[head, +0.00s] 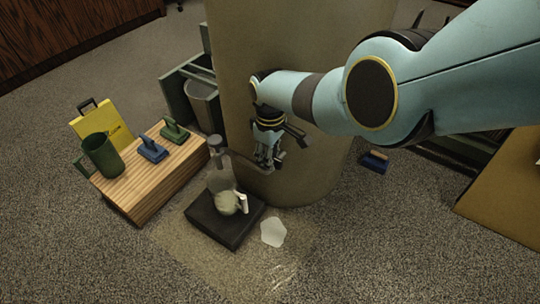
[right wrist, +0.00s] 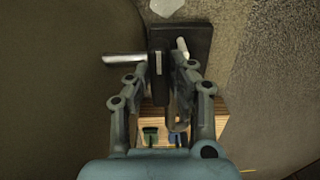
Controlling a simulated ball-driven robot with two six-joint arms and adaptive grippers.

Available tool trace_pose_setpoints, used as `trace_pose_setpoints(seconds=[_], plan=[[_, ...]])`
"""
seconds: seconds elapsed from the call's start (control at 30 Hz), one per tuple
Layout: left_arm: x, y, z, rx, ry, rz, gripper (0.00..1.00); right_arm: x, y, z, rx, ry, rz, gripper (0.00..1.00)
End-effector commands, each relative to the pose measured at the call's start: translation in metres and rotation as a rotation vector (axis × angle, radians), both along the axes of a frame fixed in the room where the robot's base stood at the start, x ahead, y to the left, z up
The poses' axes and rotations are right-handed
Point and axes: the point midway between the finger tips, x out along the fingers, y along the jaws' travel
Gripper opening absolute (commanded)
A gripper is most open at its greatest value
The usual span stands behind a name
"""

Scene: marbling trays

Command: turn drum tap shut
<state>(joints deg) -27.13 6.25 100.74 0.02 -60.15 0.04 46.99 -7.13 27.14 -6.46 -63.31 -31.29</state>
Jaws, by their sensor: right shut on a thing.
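The drum (head: 305,120) is a large tan cylinder on the floor, with its tap low on its near side. My right gripper (head: 264,162) is at the tap, pointing down, and hides much of it. In the right wrist view the jaws (right wrist: 160,88) are closed on the tap's handle (right wrist: 158,64). A metal pipe (right wrist: 122,59) runs from the drum on the left to the tap. A clear jug (head: 221,178) with a pale handle and pale contents stands on a black block (head: 217,226) beside the tap. My left gripper is not in view.
A white patch (head: 273,232) lies on the floor. A blue brush (head: 375,161) lies right of the drum.

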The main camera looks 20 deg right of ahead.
Motion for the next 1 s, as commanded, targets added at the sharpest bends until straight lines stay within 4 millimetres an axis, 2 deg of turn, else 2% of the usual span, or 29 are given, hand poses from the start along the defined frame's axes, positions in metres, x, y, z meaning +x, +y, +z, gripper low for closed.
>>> trace_pose_setpoints(seconds=[0.4, 0.43, 0.6, 1.0], plan=[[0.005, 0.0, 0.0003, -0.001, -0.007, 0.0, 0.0, 0.0002, -0.0004, -0.0002, -0.001, -0.001, 0.009, 0.0], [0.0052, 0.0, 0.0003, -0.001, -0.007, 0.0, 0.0, 0.0001, -0.0003, -0.0002, -0.001, -0.001, 0.008, 0.23], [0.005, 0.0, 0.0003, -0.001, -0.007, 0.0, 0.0, 0.0001, -0.0003, -0.0002, -0.001, -0.001, 0.008, 0.42], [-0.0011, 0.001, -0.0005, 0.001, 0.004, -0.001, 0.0, 0.0007, 0.0003, 0.0047, 0.0, -0.001, 0.007, 0.42]])
